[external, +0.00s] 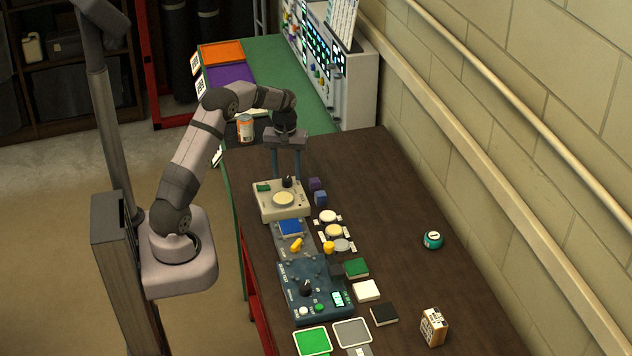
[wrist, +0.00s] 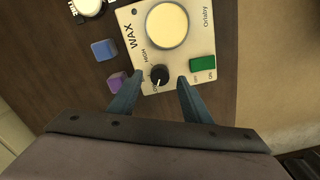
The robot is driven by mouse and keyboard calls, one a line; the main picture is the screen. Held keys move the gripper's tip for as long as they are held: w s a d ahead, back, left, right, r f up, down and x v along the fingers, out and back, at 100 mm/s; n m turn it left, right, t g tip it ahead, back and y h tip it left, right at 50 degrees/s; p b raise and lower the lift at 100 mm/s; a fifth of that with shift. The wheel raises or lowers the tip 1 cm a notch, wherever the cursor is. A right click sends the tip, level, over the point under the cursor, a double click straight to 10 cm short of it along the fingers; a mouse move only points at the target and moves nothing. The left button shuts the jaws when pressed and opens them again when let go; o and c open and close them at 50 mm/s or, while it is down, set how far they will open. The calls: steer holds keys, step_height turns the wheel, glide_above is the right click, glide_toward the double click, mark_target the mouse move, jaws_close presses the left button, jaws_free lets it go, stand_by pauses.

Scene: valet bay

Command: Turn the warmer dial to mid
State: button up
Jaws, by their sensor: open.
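The wax warmer (external: 265,204) is a cream box with a round pale pad and a green rocker switch (external: 263,188). Its front is marked WAX in the wrist view (wrist: 190,44). The black warmer dial (wrist: 159,74) sits near the box's edge, between HIGH and LOW lettering; its pale mark appears to point toward LOW. The dial also shows in the external view (external: 287,182). My gripper (wrist: 160,80) is open, with one finger on each side of the dial and a gap visible on both sides. In the external view my gripper (external: 287,177) points down at the warmer.
A purple block (external: 314,184) and a blue block (external: 320,198) stand close beside the warmer. A blue-grey control box (external: 312,288) with another dial lies nearer the camera. An orange-labelled can (external: 245,128) stands behind. The right side of the table is mostly clear.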

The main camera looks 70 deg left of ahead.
steer(key=shift+f, duration=0.8)
steer(key=c, duration=1)
steer(key=shift+c, duration=0.2)
steer(key=shift+m, duration=0.5)
steer(key=m, duration=0.4)
steer(key=shift+m, duration=0.4)
steer(key=m, duration=0.6)
